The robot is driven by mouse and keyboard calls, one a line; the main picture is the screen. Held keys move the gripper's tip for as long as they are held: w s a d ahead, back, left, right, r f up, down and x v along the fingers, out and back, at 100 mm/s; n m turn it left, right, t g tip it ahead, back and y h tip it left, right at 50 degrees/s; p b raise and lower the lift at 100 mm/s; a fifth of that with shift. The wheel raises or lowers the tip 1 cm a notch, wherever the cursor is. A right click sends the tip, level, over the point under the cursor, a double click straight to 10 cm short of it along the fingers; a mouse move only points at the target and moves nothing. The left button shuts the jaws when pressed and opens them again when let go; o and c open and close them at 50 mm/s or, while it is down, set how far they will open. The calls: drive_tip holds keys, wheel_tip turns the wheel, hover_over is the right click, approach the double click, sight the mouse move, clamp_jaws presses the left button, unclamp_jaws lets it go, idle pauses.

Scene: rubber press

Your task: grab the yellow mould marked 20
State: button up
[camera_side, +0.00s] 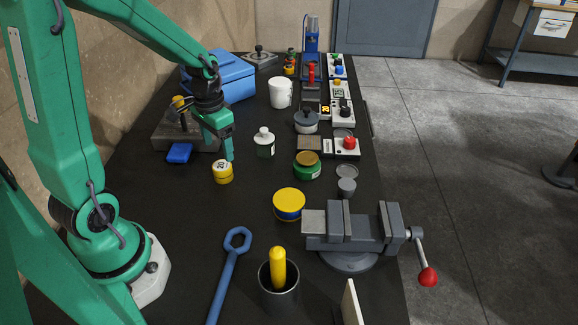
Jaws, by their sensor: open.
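The yellow mould (222,173) is a small round piece standing on the dark bench top, left of the bench's middle. It has a pale top with a dark marking that looks like 20, too small to read surely. My green gripper (227,154) points down just behind and above the mould. Its jaws are open, and nothing shows between them. I cannot tell exactly how high the fingertips are over the bench.
A white-and-green bottle (264,143) stands right of my gripper, and a blue block (179,153) lies left. A green jar (307,166), a yellow-topped blue tin (289,204) and a grey vise (352,232) stand further right. A blue wrench (229,275) lies in front; bench around the mould is clear.

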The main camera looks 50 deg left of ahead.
sight(222, 165)
drive_tip(key=shift+a+f, duration=0.35)
drive_tip(key=shift+f, duration=0.3)
drive_tip(key=shift+f, duration=0.1)
drive_tip(key=shift+f, duration=1.2)
drive_tip(key=shift+w+d+f, duration=0.1)
drive_tip(key=shift+f, duration=1.2)
drive_tip(key=shift+w+f, duration=0.1)
drive_tip(key=shift+f, duration=1.2)
drive_tip(key=shift+c, duration=0.2)
drive_tip(key=c, duration=1.1)
drive_tip(key=shift+c, duration=0.2)
